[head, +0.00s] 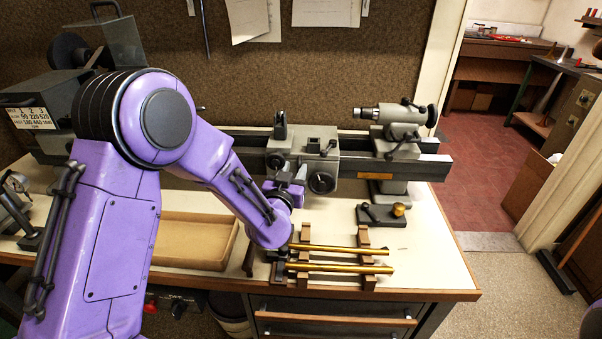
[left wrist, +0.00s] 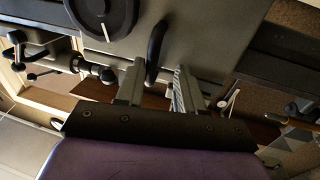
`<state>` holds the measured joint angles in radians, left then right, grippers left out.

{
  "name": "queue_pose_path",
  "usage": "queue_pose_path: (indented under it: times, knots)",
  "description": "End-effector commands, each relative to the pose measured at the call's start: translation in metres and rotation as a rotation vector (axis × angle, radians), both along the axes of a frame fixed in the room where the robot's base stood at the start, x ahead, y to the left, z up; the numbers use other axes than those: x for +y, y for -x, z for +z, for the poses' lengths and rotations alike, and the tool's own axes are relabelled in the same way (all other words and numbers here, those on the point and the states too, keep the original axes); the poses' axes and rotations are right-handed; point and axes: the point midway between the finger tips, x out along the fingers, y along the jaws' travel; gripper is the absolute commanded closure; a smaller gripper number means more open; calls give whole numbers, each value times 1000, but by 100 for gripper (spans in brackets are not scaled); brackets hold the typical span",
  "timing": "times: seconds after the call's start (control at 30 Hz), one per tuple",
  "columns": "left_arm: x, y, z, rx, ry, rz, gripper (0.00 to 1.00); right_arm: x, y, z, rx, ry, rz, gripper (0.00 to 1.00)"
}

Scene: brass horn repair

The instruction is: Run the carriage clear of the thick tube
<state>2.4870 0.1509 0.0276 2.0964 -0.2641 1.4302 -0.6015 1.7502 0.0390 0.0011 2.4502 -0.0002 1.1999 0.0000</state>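The grey carriage (head: 318,168) sits on the dark lathe bed (head: 245,142), left of the tailstock (head: 397,132). Its round dial (head: 322,182) faces front and also shows in the left wrist view (left wrist: 103,12). My left gripper (head: 292,178) is at the carriage's lower left front. In the left wrist view, its two fingers (left wrist: 158,85) stand apart, with the end of a dark curved handle (left wrist: 155,48) between their tips; contact is unclear. Two brass tubes lie on wooden supports; the front tube (head: 345,268) looks thicker than the rear tube (head: 340,249). My right gripper is out of view.
A shallow cardboard-coloured tray (head: 190,245) lies left of the tubes. My left arm hides much of the bed and headstock side. Bare bench top shows at the right front.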

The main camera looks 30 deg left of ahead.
Motion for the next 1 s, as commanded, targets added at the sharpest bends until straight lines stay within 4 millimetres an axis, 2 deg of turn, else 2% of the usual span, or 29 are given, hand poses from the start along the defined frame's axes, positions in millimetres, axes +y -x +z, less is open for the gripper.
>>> queue_pose_path:
  times: [0.27,0.37,0.6,0.7,0.83,1.0]
  knots:
    - [-5,1,-1,3,-3,-8,62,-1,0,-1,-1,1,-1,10]
    - [-9,14,-3,3,-5,-10,62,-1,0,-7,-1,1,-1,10]
    - [-21,70,-3,3,-6,-9,62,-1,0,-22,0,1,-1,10]
    - [-25,87,-2,3,-6,-7,62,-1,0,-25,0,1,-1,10]
    - [-27,98,-1,3,-5,-6,62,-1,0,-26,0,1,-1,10]
    - [-27,100,0,2,-6,-6,62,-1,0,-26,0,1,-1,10]
